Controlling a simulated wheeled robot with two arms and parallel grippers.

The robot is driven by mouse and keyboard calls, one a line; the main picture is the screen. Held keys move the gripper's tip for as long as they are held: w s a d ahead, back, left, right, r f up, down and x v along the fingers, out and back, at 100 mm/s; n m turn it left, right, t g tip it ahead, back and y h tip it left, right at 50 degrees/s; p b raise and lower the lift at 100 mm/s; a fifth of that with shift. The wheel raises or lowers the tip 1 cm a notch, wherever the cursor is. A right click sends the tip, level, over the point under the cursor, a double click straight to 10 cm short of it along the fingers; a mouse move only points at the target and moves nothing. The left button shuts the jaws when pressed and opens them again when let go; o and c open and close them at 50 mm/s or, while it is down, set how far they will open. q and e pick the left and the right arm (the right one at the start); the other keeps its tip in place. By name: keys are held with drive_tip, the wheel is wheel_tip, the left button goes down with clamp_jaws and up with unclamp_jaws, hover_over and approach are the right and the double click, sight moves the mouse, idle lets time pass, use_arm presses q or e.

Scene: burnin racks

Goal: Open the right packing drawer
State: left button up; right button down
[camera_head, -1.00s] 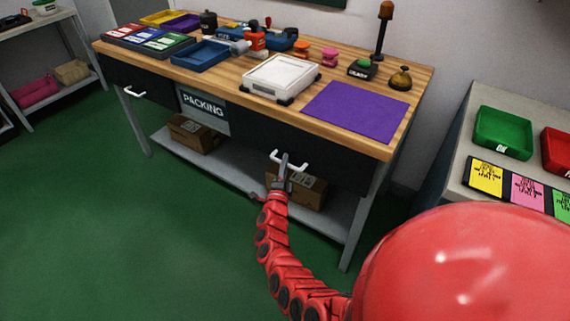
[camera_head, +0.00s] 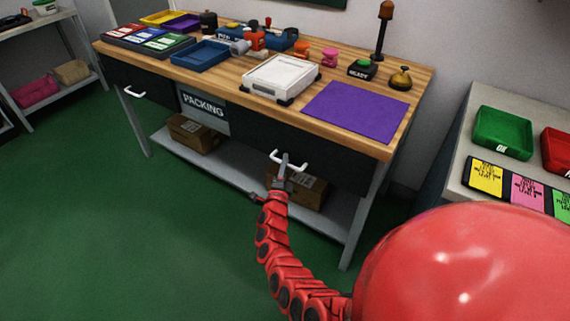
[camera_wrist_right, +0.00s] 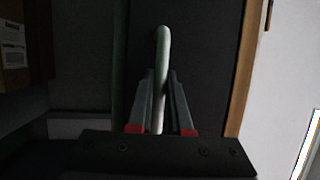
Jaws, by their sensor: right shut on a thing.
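The right packing drawer (camera_head: 250,143) is a dark front under the wooden top of the packing bench, and it looks closed. Its white bar handle (camera_head: 302,167) is in the grasp of my right gripper (camera_head: 284,164), which has come up from below. In the right wrist view the pale handle (camera_wrist_right: 162,60) runs between the two fingers of my right gripper (camera_wrist_right: 160,100), which are shut on it. The left drawer's white handle (camera_head: 134,92) is at the far left, beside the PACKING sign (camera_head: 202,105). My left gripper is not in view.
On the bench top (camera_head: 300,110) are a white scale-like device (camera_head: 280,76), a purple mat (camera_head: 355,110) and a bell (camera_head: 400,79). Cardboard boxes (camera_head: 193,132) sit on the lower shelf (camera_head: 225,165). A side table with a green tray (camera_head: 502,132) stands right. Green floor is clear in front.

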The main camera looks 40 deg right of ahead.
drive_tip(key=shift+a, duration=0.1)
drive_tip(key=s+a, duration=0.5)
drive_tip(key=a, duration=0.7)
drive_tip(key=s+a, duration=0.5)
drive_tip(key=a, duration=0.7)
drive_tip(key=shift+s+a, duration=0.2)
drive_tip(key=shift+a, duration=0.15)
drive_tip(key=c, duration=0.8)
unclamp_jaws()
drive_tip(key=shift+c, duration=0.2)
drive_tip(key=v, duration=1.2)
